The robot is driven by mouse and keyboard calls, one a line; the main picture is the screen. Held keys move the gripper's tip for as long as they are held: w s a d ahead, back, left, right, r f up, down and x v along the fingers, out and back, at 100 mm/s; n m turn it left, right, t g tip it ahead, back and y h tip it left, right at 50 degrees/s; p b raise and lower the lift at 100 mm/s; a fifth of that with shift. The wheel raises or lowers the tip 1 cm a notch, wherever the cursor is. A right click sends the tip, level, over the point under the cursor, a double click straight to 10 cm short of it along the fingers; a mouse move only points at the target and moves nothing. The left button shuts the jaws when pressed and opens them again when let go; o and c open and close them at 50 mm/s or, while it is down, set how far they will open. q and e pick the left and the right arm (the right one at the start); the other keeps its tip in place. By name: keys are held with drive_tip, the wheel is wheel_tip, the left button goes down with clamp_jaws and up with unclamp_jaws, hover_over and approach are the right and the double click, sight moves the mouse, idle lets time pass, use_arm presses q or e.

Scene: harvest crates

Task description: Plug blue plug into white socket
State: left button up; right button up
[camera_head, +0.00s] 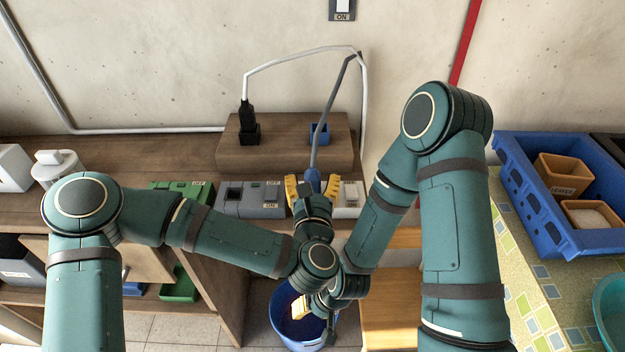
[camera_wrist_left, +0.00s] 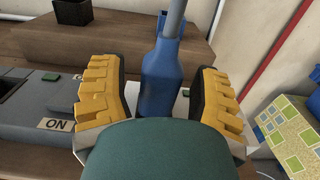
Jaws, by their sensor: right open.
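The blue plug (camera_head: 312,176) on a grey cable stands between the yellow fingers of my left gripper (camera_head: 312,190). In the left wrist view, the blue plug (camera_wrist_left: 160,82) has a gap to each finger of my left gripper (camera_wrist_left: 160,100), which is open around it. The plug's lower end is hidden by the gripper. A white unit (camera_head: 349,194), apparently the white socket, is right beside the gripper, partly hidden. My right gripper (camera_head: 301,307) is low, over a blue bucket, mostly hidden by my arms; its yellow fingertips show.
A wooden riser (camera_head: 285,150) behind carries a blue socket (camera_head: 319,133) and a black plug (camera_head: 249,120) with a white cable. Grey (camera_head: 250,198) and green (camera_head: 180,190) switch units stand at left. The blue bucket (camera_head: 278,325) is below. A blue crate (camera_head: 545,205) stands at right.

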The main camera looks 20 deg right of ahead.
use_arm(q)
drive_tip(key=v, duration=0.7)
drive_tip(key=shift+s, duration=0.3)
drive_tip(key=shift+a, duration=0.1)
idle(0.4)
